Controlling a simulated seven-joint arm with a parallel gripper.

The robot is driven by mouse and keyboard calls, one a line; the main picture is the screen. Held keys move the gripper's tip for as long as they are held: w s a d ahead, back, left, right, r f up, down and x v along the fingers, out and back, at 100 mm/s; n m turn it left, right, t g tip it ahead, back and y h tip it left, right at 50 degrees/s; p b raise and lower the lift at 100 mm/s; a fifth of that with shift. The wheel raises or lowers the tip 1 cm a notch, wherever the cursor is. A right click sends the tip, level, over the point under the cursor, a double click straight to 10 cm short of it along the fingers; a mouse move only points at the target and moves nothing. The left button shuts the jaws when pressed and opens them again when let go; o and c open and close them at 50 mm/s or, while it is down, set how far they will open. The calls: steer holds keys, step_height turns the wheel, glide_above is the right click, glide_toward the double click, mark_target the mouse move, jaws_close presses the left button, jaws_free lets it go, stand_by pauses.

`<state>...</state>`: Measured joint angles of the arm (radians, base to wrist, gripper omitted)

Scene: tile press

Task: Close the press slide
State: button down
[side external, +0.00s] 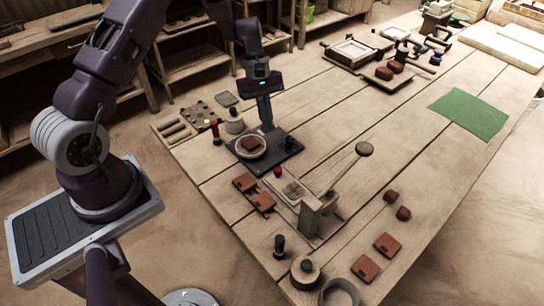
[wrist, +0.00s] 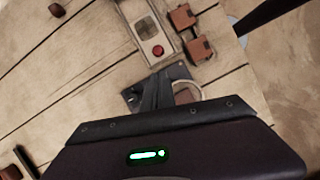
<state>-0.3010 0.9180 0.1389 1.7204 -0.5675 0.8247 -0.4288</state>
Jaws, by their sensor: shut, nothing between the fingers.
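The press (side external: 318,212) stands on the bench with a long lever ending in a round knob (side external: 364,149). Its pale slide (side external: 287,183) sticks out from the press frame toward my gripper, with a red knob (side external: 278,171) at its outer end. In the wrist view the slide (wrist: 144,30) and red knob (wrist: 158,51) lie just beyond my fingers. My gripper (side external: 267,129) is shut and empty, pointing down over a dark plate, behind the red knob and apart from it. In the wrist view my gripper (wrist: 157,80) partly hides that plate.
The dark plate (side external: 287,143) carries a round dish (side external: 251,146) with a brown piece. Reddish tiles (side external: 245,182) lie left of the slide, with more tiles (side external: 387,244) at right. A dark upright cylinder (side external: 279,246) stands in front. The bench behind the lever is mostly clear.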

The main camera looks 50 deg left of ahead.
steer(key=x, duration=1.1)
steer(key=shift+s+a+f, duration=0.1)
steer(key=shift+a+f, duration=0.05)
steer(key=shift+a, duration=0.1)
